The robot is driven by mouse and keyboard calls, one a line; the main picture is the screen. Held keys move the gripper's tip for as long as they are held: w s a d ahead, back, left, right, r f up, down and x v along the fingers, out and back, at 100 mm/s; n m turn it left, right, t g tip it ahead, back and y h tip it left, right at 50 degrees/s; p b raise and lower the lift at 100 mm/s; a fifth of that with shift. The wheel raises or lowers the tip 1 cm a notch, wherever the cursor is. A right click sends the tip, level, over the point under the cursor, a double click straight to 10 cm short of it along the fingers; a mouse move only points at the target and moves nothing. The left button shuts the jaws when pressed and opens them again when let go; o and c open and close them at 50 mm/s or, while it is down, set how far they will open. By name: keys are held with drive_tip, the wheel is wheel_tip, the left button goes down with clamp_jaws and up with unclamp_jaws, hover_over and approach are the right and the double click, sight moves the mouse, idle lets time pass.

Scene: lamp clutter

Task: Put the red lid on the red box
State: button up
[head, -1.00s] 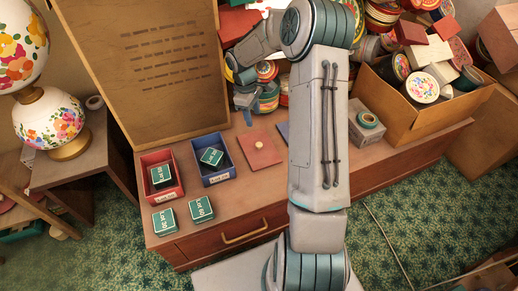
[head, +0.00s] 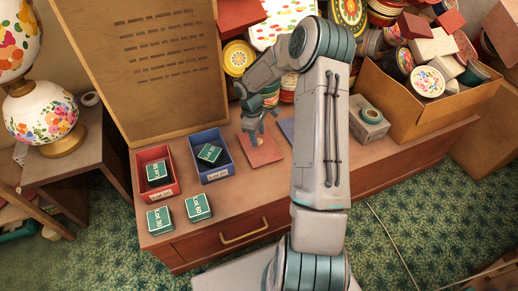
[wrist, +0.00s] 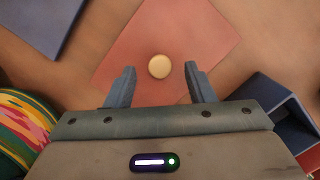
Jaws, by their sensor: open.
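The red lid (head: 262,150) lies flat on the cabinet top, right of the blue box. In the wrist view the red lid (wrist: 190,35) shows its round cream knob (wrist: 159,66) between my fingers. My gripper (head: 256,128) is open and empty, just above the lid. In the wrist view my gripper (wrist: 160,72) has one finger on each side of the knob, apart from it. The red box (head: 155,173) stands open-topped at the left of the cabinet, with a green tin (head: 158,171) inside.
The blue box (head: 210,157) stands between the red box and the lid, with a green tin inside. A blue lid (head: 287,128) lies right of the red lid. Two green tins (head: 198,207) sit in front. A tall board and piled clutter stand behind.

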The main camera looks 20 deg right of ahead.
drive_tip(key=shift+d+f, duration=0.1)
drive_tip(key=shift+f, duration=0.85)
drive_tip(key=shift+r, duration=0.1)
drive_tip(key=c, duration=1.1)
drive_tip(key=shift+o, duration=0.2)
drive_tip(key=shift+r, duration=0.1)
